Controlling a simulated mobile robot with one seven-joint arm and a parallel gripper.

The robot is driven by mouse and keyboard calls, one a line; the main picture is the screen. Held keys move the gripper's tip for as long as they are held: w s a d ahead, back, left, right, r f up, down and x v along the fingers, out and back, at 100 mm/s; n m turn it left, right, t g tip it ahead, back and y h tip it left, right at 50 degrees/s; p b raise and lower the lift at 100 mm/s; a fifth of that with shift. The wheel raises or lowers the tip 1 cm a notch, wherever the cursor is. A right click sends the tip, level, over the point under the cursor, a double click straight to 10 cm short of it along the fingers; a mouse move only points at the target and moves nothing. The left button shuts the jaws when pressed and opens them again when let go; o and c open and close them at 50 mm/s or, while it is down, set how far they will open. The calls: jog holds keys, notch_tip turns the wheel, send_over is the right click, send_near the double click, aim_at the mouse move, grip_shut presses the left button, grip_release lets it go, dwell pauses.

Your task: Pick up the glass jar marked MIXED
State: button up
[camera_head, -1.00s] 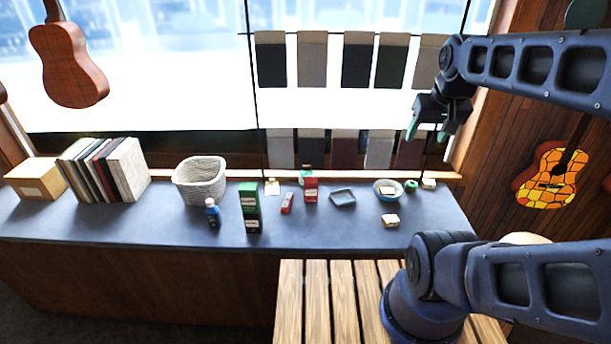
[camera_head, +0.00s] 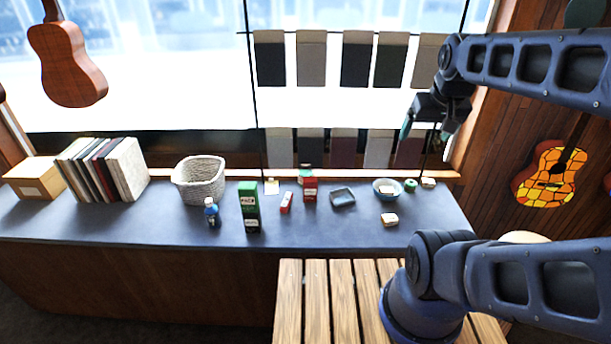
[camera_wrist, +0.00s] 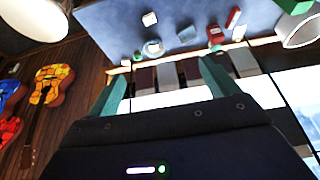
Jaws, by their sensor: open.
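No marking that reads MIXED can be made out in either view. A small jar-like thing with a green top (camera_head: 305,170) stands at the back of the blue-grey counter, partly hidden behind a red box (camera_head: 310,190). I cannot tell whether it is the glass jar. My gripper (camera_head: 426,132) is open and empty, high above the counter's right end and well to the right of that thing. In the wrist view its two green fingers (camera_wrist: 163,78) are spread apart with nothing between them.
On the counter (camera_head: 290,233) stand a woven basket (camera_head: 200,182), a blue bottle (camera_head: 212,212), a green box (camera_head: 249,207), a dark tray (camera_head: 342,198) and a bowl (camera_head: 387,187). Hanging swatches (camera_head: 343,148) are behind. A slatted wooden surface (camera_head: 330,300) is in front.

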jog(key=w+a+m+g, duration=0.1)
jog(key=w+a+m, duration=0.1)
jog(key=w, duration=0.6)
jog(key=w+a+m, duration=0.2)
jog(key=w+m, duration=0.1)
jog(key=w, duration=0.5)
jog(key=m+g, duration=0.4)
jog(key=m, duration=0.8)
send_over(305, 163)
jog(key=f, duration=3.1)
jog(key=shift+w+d+f, duration=0.15)
jog(key=shift+w+d, duration=0.05)
jog(key=shift+w, duration=0.05)
jog(key=shift+w+a+f, duration=0.1)
jog(key=shift+a+f, duration=0.1)
jog(key=shift+f, duration=0.4)
jog(key=shift+s+f, duration=0.2)
jog(key=shift+f, duration=5)
jog(key=c, duration=1.3)
